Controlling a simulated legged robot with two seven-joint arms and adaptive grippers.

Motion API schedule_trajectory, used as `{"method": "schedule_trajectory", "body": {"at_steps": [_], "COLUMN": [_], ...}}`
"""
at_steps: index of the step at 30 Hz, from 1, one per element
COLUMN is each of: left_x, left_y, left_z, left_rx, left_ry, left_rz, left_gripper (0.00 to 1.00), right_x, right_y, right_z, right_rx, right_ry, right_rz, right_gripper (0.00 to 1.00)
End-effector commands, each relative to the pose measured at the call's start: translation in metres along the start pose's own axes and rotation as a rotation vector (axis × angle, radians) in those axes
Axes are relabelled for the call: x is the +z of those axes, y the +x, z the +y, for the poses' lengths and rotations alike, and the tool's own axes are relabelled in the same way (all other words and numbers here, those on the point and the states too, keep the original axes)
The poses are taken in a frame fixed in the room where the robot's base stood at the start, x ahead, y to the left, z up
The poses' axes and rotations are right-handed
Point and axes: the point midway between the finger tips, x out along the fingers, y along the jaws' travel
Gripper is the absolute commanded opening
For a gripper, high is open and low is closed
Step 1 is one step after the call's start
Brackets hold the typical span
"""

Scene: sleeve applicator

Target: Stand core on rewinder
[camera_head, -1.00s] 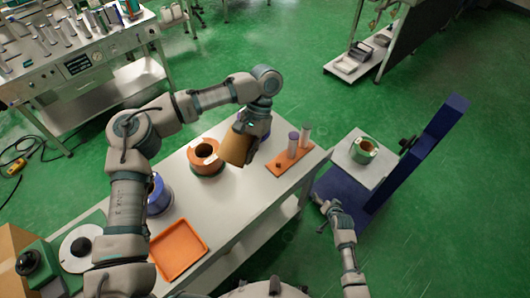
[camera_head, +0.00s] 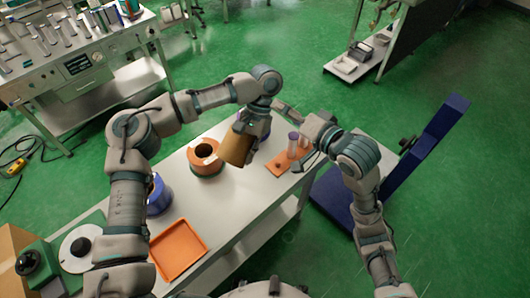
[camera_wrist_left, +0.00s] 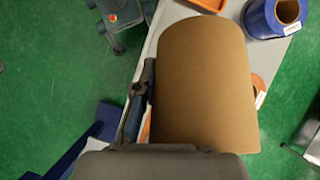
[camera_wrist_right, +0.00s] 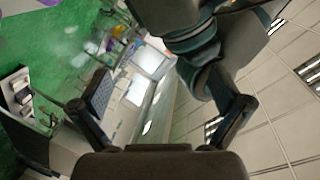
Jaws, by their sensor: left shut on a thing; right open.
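My left gripper (camera_head: 252,124) is shut on a brown cardboard core (camera_head: 236,149), held tilted above the table. The core (camera_wrist_left: 205,85) fills the middle of the left wrist view. My right gripper (camera_head: 286,110) is raised beside my left wrist at the table's far side. In the right wrist view its fingers (camera_wrist_right: 165,105) are spread and empty, with part of my left arm showing beyond them. A green unit with a white disc and black hub (camera_head: 82,247), possibly the rewinder, is at the lower left.
The white table (camera_head: 222,228) holds an orange roll (camera_head: 205,160), a blue roll (camera_head: 158,196), an orange tray (camera_head: 178,251) and an orange board with upright tubes (camera_head: 272,166). A blue stand (camera_head: 432,142) is at the right; my right arm partly covers it.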

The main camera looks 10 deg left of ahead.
Motion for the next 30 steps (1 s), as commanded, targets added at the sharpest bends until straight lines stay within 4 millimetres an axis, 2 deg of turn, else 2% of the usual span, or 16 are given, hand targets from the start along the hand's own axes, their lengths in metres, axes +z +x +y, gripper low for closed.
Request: {"method": "schedule_trajectory", "body": {"at_steps": [1, 3, 4, 6, 10, 17, 30], "left_x": [0.000, 0.000, 0.000, 0.000, -0.001, -0.001, 0.000], "left_y": [0.000, 0.000, 0.000, 0.000, 0.000, 0.000, 0.000], "left_z": [0.000, 0.000, 0.000, 0.000, 0.000, 0.000, 0.000], "left_rx": [0.000, 0.000, 0.000, 0.000, 0.000, 0.000, 0.000], "left_ry": [0.000, 0.000, 0.000, 0.000, 0.000, 0.000, 0.000], "left_rz": [0.000, 0.000, 0.000, 0.000, -0.001, 0.000, 0.000], "left_gripper": [0.00, 0.00, 0.00, 0.00, 0.00, 0.00, 0.00], "right_x": [0.009, 0.030, 0.044, 0.073, 0.101, 0.115, 0.132], "right_y": [-0.016, -0.034, -0.037, -0.033, -0.032, -0.026, 0.048], "right_z": [-0.029, -0.057, -0.063, -0.056, -0.040, -0.024, 0.007], "right_rx": [-0.027, -0.026, -0.001, 0.116, 0.276, 0.375, 0.373], "right_ry": [-0.037, -0.079, -0.099, -0.127, -0.165, -0.185, -0.183], "right_rz": [-0.019, -0.065, -0.097, -0.175, -0.238, -0.259, -0.257], "right_gripper": [1.00, 1.00, 1.00, 1.00, 1.00, 1.00, 1.00]}}
